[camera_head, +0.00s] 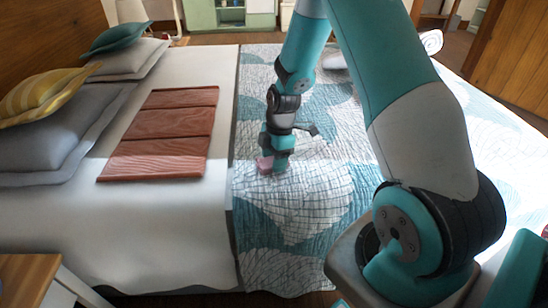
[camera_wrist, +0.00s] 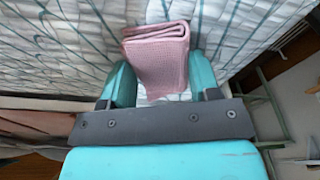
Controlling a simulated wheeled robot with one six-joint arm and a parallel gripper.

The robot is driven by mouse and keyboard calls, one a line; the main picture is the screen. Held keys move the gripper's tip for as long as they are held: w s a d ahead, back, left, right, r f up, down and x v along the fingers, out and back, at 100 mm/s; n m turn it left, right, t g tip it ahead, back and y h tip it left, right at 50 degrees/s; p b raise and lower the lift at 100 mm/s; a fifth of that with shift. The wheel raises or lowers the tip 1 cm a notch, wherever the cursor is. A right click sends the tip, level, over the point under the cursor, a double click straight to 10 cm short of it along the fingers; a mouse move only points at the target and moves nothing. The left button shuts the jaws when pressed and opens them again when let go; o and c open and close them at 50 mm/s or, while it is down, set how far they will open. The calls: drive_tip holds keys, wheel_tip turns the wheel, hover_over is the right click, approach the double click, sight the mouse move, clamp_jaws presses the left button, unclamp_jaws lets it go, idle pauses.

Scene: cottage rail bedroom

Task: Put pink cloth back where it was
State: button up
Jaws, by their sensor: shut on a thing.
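The pink cloth (camera_wrist: 156,58) is a small folded piece with a waffle-like texture. In the wrist view it sits between the two teal fingers of my gripper (camera_wrist: 158,80), which is shut on it. In the head view my gripper (camera_head: 272,163) points down over the patterned quilt, and a bit of the pink cloth (camera_head: 265,165) shows at its tip. The cloth is low over the quilt near its left edge; I cannot tell whether it touches. The rest of the cloth is hidden behind the gripper.
The teal and white quilt (camera_head: 300,215) covers the right part of the bed. A reddish-brown slatted board (camera_head: 165,135) lies on the white sheet left of my gripper. Pillows (camera_head: 50,130) are at far left. A wooden table (camera_head: 30,275) stands at bottom left.

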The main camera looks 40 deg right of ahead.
drive_tip(key=o, duration=0.8)
drive_tip(key=shift+o, duration=0.2)
wheel_tip(320, 180, up, 11)
drive_tip(key=d+p, duration=0.2)
drive_tip(key=s+a+r+m, duration=0.1)
drive_tip(key=s+a+r, duration=0.2)
drive_tip(key=a, duration=0.2)
drive_tip(key=s+a+r+m+y, duration=0.1)
drive_tip(key=s+a+r+m, duration=0.1)
drive_tip(key=a+r, duration=0.25)
drive_tip(key=s+a+r+m, duration=0.1)
drive_tip(key=s+a+r, duration=0.2)
drive_tip(key=a, duration=0.3)
drive_tip(key=s+a+r+m, duration=0.2)
drive_tip(key=s+a, duration=0.2)
drive_tip(key=s, duration=0.3)
drive_tip(key=s+a+r+m+y, duration=0.1)
drive_tip(key=s+a+r+m, duration=0.1)
drive_tip(key=s+a, duration=0.3)
drive_tip(key=shift+s+r+m, duration=0.15)
drive_tip(key=shift+s+m, duration=0.15)
drive_tip(key=shift+s, duration=0.8)
drive_tip(key=shift+a+r, duration=0.1)
drive_tip(key=shift+r, duration=0.05)
wheel_tip(320, 180, up, 12)
drive_tip(key=p, duration=1.2)
drive_tip(key=shift+r, duration=0.15)
